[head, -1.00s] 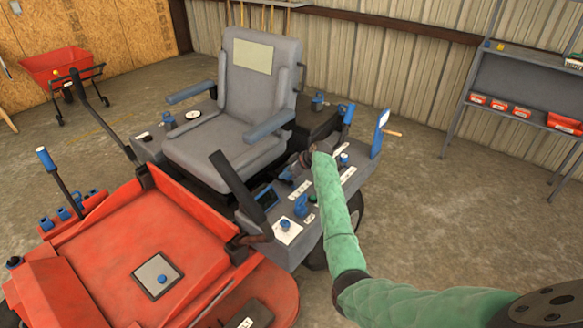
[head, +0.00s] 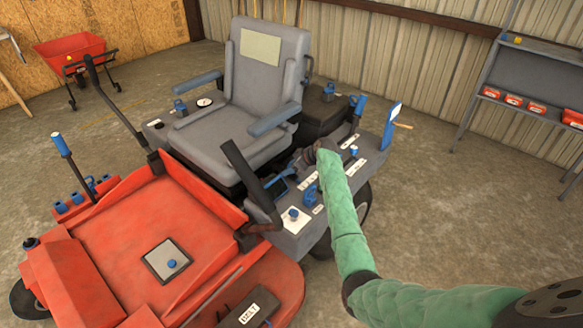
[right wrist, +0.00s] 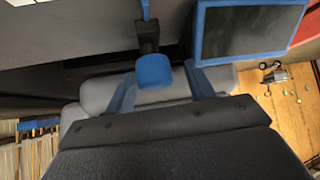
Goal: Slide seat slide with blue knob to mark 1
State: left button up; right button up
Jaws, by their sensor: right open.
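In the right wrist view a blue knob (right wrist: 153,72) sits on a dark stem that comes down from the grey console above. My right gripper (right wrist: 160,78) is open, with one blue finger on each side of the knob. I cannot tell whether either finger touches it. In the head view my right gripper (head: 288,172) is over the inner edge of the grey console (head: 325,228), beside the mower's grey seat (head: 222,130). The gripper and arm hide the knob there. White labels lie on the console, but no mark number is readable. My left gripper is not in view.
A blue-framed dark screen (right wrist: 248,32) is close beside the fingers. Blue controls (head: 310,193) and a dark lever (head: 248,180) stand near the gripper. The blue armrest (head: 275,119) is just behind. Open floor lies right of the mower.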

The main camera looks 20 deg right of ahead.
jog(key=shift+r, duration=0.1)
jog(key=shift+s+d+r, duration=0.25)
jog(key=shift+r, duration=0.05)
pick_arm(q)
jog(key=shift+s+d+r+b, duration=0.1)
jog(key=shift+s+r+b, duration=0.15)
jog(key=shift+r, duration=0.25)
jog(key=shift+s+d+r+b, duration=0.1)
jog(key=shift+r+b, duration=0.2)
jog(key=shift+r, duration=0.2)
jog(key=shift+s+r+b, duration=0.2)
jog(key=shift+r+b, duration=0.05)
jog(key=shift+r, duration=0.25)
pick_arm(e)
jog(key=v, duration=0.6)
jog(key=shift+s+r, duration=0.25)
jog(key=shift+d, duration=0.2)
